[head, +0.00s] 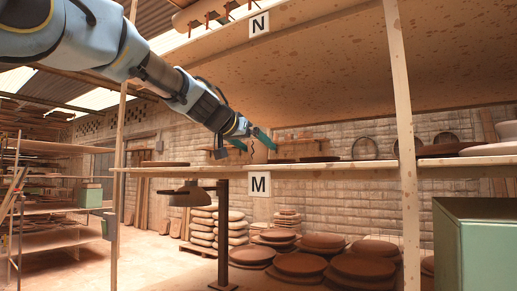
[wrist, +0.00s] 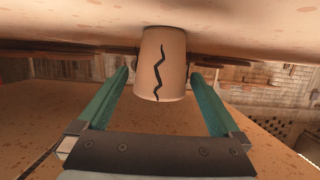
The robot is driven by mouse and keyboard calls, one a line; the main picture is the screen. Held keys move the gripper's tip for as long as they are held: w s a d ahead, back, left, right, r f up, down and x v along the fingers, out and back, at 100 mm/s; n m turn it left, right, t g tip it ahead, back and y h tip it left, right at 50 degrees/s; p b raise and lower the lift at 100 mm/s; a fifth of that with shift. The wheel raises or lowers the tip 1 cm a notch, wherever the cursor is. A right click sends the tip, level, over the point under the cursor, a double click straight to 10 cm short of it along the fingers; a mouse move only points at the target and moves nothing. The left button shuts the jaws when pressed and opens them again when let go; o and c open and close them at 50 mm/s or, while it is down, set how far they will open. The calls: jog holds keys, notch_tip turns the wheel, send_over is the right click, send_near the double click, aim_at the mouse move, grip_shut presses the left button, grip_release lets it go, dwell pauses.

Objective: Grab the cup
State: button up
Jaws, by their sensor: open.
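The cup (wrist: 171,62) is pale beige with a black zigzag line down its side. In the wrist view it is centred between the tips of my gripper (wrist: 160,74), with a gap on each side. Its narrower end is at the top of the picture, by a pale brown surface. My gripper has teal fingers and is open. In the head view my gripper (head: 250,144) is above the shelf marked M (head: 215,171). The cup's zigzag line shows there, but its outline blends with the wall. I cannot tell whether the cup reaches fully between the fingers.
Brown plates (head: 320,159) lie on the shelf to the right of my gripper. The sloping board marked N (head: 330,60) is overhead. A wooden post (head: 402,130) stands at the right, with a green box (head: 478,250) beyond it. Stacked brown discs (head: 300,265) lie below.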

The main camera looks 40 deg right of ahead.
jog(key=shift+x, duration=0.85)
jog(key=shift+c, duration=0.2)
jog(key=c, duration=1.3)
jog(key=shift+o, duration=0.2)
